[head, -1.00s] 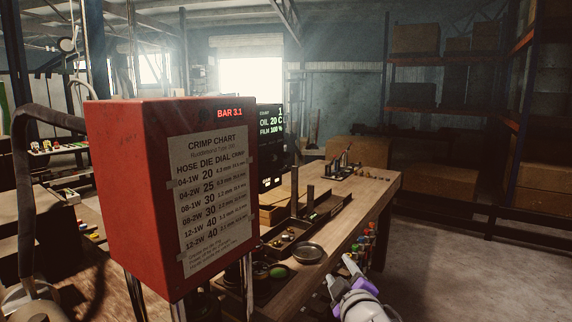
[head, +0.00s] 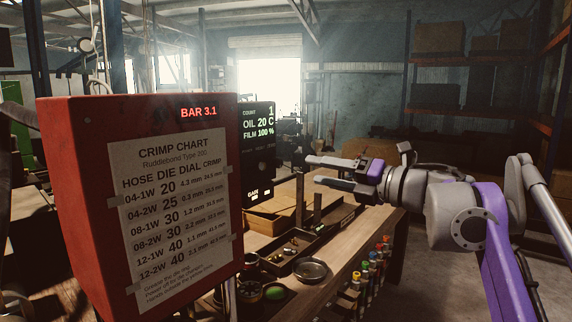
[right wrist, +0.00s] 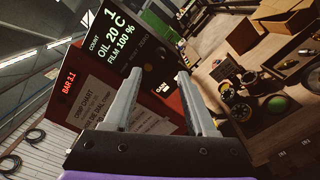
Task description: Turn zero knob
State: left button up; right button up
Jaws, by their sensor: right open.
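The black control panel (head: 258,158) stands behind the red crimper box. Its screen reads count 1, oil 20 C, film 100 %, with a GAIN label low on its face. In the right wrist view the panel (right wrist: 140,55) is tilted, and a faint ZERO label (right wrist: 144,42) shows below the screen text. The zero knob itself is too dark to make out. My right gripper (head: 318,170) is open and empty, to the right of the panel and pointing left toward it. In its wrist view the fingers (right wrist: 157,76) are spread in front of the panel's lower part. My left gripper is not in view.
The red box (head: 150,200) with its crimp chart fills the left foreground. The wooden bench (head: 335,240) carries trays, a round metal dish (head: 310,269) and small parts. Coloured bottles (head: 372,262) line its right side. Shelves stand at the back right.

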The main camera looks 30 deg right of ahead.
aim_at(280, 163)
jog(key=x, duration=0.9)
jog(key=shift+w+p, duration=0.1)
jog(key=shift+p, duration=0.2)
grip_shut()
